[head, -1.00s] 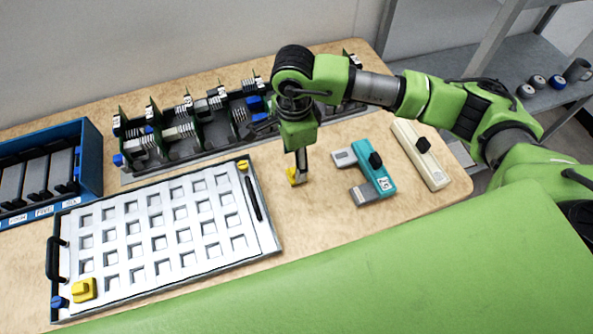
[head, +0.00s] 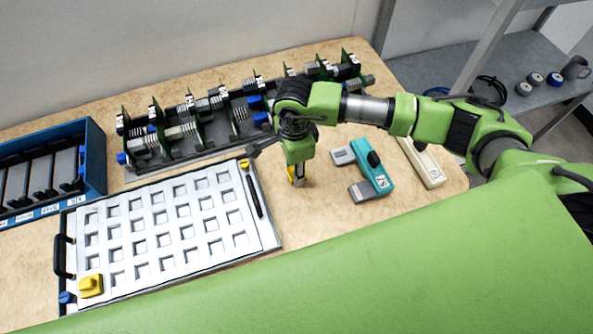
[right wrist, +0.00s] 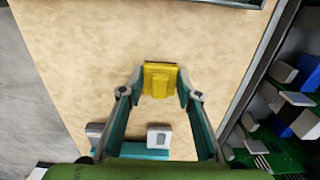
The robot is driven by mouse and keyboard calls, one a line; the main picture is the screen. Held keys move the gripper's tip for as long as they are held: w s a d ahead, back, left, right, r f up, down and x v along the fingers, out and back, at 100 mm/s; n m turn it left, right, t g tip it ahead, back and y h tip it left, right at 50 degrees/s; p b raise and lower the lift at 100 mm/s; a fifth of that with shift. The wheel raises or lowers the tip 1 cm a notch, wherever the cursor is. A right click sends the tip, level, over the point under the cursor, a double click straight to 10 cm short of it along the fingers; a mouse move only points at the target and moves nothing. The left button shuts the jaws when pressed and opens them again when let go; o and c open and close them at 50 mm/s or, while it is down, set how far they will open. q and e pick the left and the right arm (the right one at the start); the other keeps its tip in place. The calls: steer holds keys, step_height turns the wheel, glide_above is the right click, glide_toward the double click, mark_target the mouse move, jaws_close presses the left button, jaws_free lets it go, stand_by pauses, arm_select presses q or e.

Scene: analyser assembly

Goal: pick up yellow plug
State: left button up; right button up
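A small yellow plug (head: 292,174) sits on the wooden table, just right of the white tray; my right gripper (head: 299,180) partly hides it in the head view. In the right wrist view the plug (right wrist: 160,80) lies between the two fingertips of my right gripper (right wrist: 160,84), one on each side. The fingers look open around it, with narrow gaps at its sides; contact is hard to judge. Another yellow block (head: 91,286) sits on the tray's near left corner. My left gripper is not in view.
The white tray (head: 165,275) with square pockets lies left of the gripper. A teal device (head: 374,178) and a cream one (head: 421,163) lie to the right. A rack of circuit boards (head: 200,140) stands behind; a blue bin (head: 95,165) is far left.

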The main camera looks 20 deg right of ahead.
steer(key=shift+r, duration=0.15)
steer(key=shift+r, duration=0.25)
step_height(320, 180, up, 2)
steer(key=shift+r+b, duration=0.15)
steer(key=shift+b, duration=0.2)
steer(key=s+a+r+b, duration=0.2)
steer(key=s+r+b, duration=0.2)
steer(key=s+r, duration=0.6)
steer(key=shift+s+a, duration=0.35)
steer(key=shift+s, duration=1.55)
